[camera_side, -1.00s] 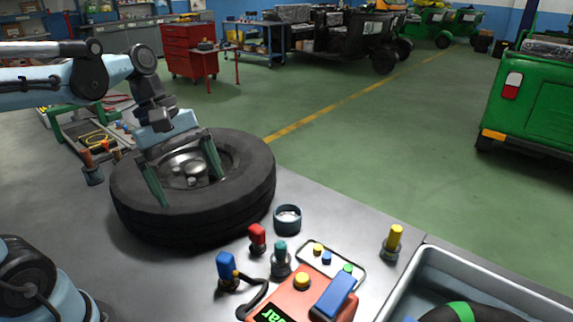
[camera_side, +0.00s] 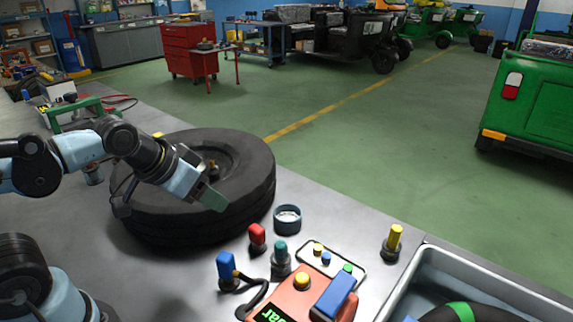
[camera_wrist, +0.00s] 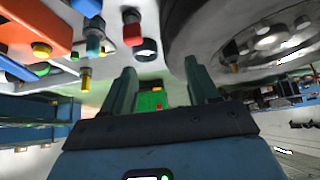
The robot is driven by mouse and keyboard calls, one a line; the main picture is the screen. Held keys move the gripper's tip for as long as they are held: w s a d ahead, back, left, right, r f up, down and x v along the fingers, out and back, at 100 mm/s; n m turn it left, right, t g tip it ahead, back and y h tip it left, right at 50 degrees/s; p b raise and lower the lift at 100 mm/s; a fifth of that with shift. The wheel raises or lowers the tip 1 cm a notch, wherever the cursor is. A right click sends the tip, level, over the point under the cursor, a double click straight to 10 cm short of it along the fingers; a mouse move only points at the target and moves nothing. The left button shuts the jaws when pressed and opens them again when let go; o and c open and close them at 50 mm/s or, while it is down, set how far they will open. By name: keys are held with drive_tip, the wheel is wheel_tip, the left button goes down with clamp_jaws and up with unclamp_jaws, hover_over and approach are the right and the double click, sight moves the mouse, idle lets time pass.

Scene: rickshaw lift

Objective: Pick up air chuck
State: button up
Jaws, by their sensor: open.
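The likely air chuck (camera_side: 226,268) has a blue top and stands upright on a dark base on the bench, beside the black hose of the orange inflator (camera_side: 292,294). Its blue top also shows at the top edge of the wrist view (camera_wrist: 86,7). My gripper (camera_side: 212,194) is tilted down to the right over the near right part of the tyre, apart from the air chuck. In the wrist view its two green fingers stand apart with nothing between them, so my gripper (camera_wrist: 159,78) is open and empty. One finger is mostly hidden in the side view.
The tyre (camera_side: 258,175) lies flat left of the small parts. A red-topped part (camera_side: 257,236), a teal-topped part (camera_side: 281,257) and a round cup (camera_side: 288,221) stand close to the air chuck. A yellow-topped part (camera_side: 393,240) and a grey bin (camera_side: 450,259) are to the right.

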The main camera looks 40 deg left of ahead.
drive_tip(key=n+g, duration=0.3)
drive_tip(key=g, duration=0.3)
hover_over(224, 256)
drive_tip(key=shift+a, duration=0.35)
drive_tip(key=shift+s+d+n+g, duration=0.25)
drive_tip(key=shift+d+n+g, duration=0.25)
drive_tip(key=shift+g, duration=0.1)
drive_tip(key=shift+f, duration=3.45)
drive_tip(key=shift+w+a+f, duration=0.1)
drive_tip(key=shift+w+f, duration=0.05)
drive_tip(key=shift+f, duration=0.75)
drive_tip(key=shift+w+f, duration=0.15)
drive_tip(key=shift+f, duration=1.5)
